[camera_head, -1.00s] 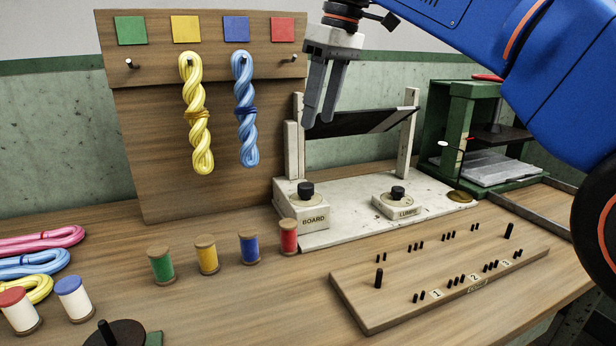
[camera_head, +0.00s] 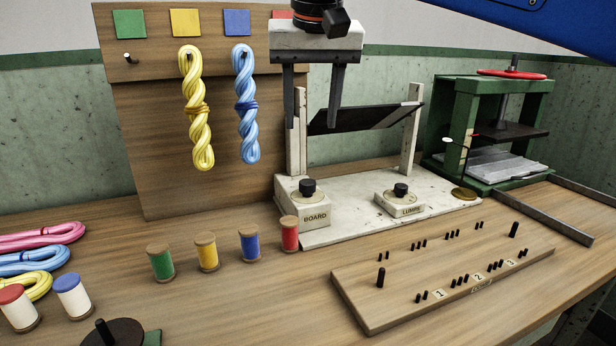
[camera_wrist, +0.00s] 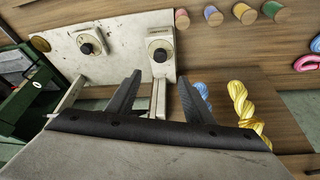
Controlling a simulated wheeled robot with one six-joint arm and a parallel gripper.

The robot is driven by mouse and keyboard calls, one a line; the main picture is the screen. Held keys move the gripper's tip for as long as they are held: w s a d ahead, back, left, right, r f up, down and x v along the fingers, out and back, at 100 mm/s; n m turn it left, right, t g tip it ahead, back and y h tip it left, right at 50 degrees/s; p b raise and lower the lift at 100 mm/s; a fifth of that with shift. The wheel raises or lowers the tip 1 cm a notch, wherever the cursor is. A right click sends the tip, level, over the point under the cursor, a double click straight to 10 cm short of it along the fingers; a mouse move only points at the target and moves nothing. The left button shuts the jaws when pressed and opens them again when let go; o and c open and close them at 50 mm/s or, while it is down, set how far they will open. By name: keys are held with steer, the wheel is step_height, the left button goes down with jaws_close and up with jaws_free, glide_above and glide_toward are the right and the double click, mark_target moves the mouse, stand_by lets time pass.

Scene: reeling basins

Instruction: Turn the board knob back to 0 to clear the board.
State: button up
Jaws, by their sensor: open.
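The board knob (camera_head: 307,188) is a black round knob on a white box labelled BOARD, at the left end of a white base. In the wrist view the board knob (camera_wrist: 160,55) lies just beyond the gap between the fingertips. My gripper (camera_head: 312,127) is open and empty, pointing down above the knob and apart from it. Its two fingers also show in the wrist view (camera_wrist: 160,77). A dark tilted panel (camera_head: 360,118) hangs between two white posts behind. The knob's pointer and scale are too small to read.
A second knob (camera_head: 400,190) sits to the right on the same base. A red spool (camera_head: 289,234) stands close to the board box. Yellow (camera_head: 196,120) and blue (camera_head: 245,115) skeins hang at left. A pegged wooden board (camera_head: 440,285) lies in front; a green press (camera_head: 490,130) stands right.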

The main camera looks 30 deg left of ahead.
mark_target(308, 182)
steer(key=x, duration=1.6)
steer(key=shift+f, duration=0.25)
steer(key=c, duration=1)
